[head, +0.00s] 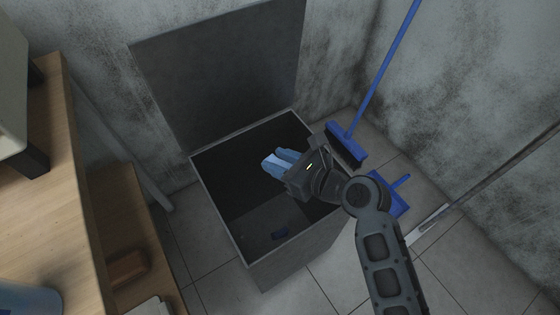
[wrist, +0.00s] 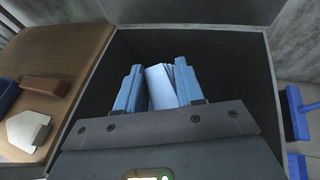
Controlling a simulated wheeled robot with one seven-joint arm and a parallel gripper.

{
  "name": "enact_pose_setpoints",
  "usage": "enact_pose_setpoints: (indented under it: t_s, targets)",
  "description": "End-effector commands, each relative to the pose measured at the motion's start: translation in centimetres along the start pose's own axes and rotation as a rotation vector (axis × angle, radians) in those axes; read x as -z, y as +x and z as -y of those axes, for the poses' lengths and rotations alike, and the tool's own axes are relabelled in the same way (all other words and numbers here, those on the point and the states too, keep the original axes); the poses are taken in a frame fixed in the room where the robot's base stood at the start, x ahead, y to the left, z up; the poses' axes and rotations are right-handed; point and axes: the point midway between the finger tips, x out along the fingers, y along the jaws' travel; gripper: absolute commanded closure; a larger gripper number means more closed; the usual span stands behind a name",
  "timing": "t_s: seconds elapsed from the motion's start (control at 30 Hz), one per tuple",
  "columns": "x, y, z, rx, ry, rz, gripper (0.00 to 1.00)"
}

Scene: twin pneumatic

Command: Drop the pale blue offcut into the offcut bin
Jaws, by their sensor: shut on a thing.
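My gripper (head: 281,162) is over the open offcut bin (head: 224,220), with its blue fingers pointing over the opening. It is shut on the pale blue offcut (head: 270,160), which shows as a small light piece at the fingertips. In the wrist view the pale blue offcut (wrist: 161,88) stands between the two blue fingers, with the dark bin interior behind it. The bin (wrist: 271,90) is a grey box with its lid raised against the wall.
A wooden bench (head: 75,190) stands left of the bin, with a brown block (head: 127,268) on a lower wooden surface. A blue broom (head: 347,146) and blue dustpan (head: 388,194) are right of the bin. Tiled floor is clear in front.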

Motion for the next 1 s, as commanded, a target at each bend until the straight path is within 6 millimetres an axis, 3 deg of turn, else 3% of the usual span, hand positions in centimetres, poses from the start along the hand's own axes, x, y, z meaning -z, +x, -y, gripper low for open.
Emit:
enact_pose_setpoints:
  t_s: [0.03, 0.4, 0.83, 0.87, 1.0]
  targets:
    - [1.0, 0.4, 0.0, 0.000, -0.001, 0.000, 0.91]
    - [4.0, 1.6, 0.1, 0.001, -0.001, 0.000, 0.91]
    - [4.2, 1.7, 0.0, 0.001, 0.000, 0.000, 0.91]
    - [4.2, 1.7, 0.0, 0.001, 0.000, 0.000, 0.61]
    - [4.2, 1.7, 0.0, 0.001, 0.000, 0.000, 0.48]
